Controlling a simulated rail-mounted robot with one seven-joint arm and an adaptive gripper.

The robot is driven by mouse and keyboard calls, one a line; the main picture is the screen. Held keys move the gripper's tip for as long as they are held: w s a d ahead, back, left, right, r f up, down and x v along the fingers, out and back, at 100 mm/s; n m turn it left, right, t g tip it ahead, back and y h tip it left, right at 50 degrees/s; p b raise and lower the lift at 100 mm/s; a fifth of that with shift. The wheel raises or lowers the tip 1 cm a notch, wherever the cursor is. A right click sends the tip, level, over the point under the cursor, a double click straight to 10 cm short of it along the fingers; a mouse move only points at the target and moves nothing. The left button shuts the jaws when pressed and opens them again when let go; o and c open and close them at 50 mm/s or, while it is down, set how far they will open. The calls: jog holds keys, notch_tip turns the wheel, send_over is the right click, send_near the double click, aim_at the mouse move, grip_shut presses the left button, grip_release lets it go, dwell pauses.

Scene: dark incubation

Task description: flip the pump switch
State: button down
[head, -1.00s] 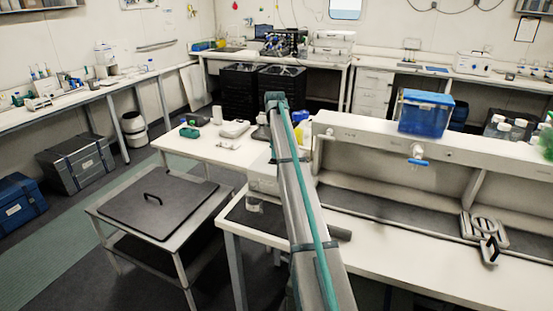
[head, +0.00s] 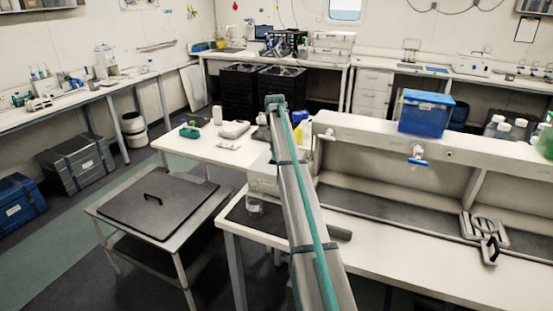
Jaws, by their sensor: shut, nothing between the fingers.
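I cannot make out a pump switch in the head view. My own arm runs up the middle of the picture and covers part of the bench. My gripper is not visible; the arm hides whatever lies behind it. A pale box-like thing (head: 262,178), partly behind the arm, stands on the bench by a clear bottle (head: 254,204). I cannot tell whether it is the pump. A dark grey piece (head: 340,233) sticks out to the right of the arm; what it belongs to is unclear.
A white bench with a raised shelf (head: 370,125) fills the right side. A blue box (head: 424,112) stands on the shelf, with a blue-handled tap (head: 418,157) below. Grey metal fittings (head: 483,233) lie at the right. A low table with a dark lid (head: 158,208) stands left.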

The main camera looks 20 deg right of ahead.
jog(key=shift+r, duration=0.1)
jog(key=shift+r+p, duration=1.7)
jog(key=shift+r, duration=1.7)
